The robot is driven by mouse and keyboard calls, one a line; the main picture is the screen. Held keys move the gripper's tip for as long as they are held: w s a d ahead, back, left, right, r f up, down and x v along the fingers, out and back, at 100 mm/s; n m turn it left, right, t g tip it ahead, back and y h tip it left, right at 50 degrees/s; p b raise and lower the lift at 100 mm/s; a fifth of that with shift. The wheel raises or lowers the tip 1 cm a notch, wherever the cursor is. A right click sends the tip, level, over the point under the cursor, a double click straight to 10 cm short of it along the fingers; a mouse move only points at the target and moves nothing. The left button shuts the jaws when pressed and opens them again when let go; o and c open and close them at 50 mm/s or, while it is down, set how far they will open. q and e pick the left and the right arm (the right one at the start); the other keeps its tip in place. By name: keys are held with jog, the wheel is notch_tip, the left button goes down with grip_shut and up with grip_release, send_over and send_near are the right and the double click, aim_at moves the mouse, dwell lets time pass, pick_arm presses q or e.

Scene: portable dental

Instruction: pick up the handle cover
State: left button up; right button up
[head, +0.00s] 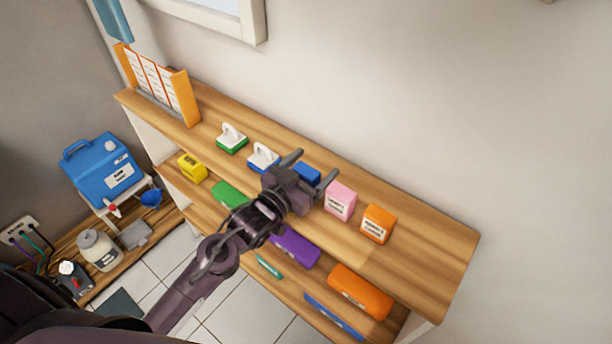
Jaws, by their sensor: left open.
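No label in the head view lets me tell for sure which item is the handle cover. Two white looped pieces stand on the top shelf: one on a green base (231,139), one on a blue base (262,157). My left gripper (317,162) is open and empty, just right of the blue-based piece. A blue box (308,174) shows between its fingers, partly hidden by the gripper; I cannot tell whether they touch. My right gripper is not in view.
The wooden shelf (440,248) also holds a pink box (340,201), an orange box (378,223) and an orange rack (184,97). Below are yellow (192,168), green (229,195), purple (296,248) and orange (360,291) packs. A blue jug (103,170) stands left.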

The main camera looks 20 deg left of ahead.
pick_arm(q)
jog(key=c, duration=1)
jog(key=shift+c, duration=0.2)
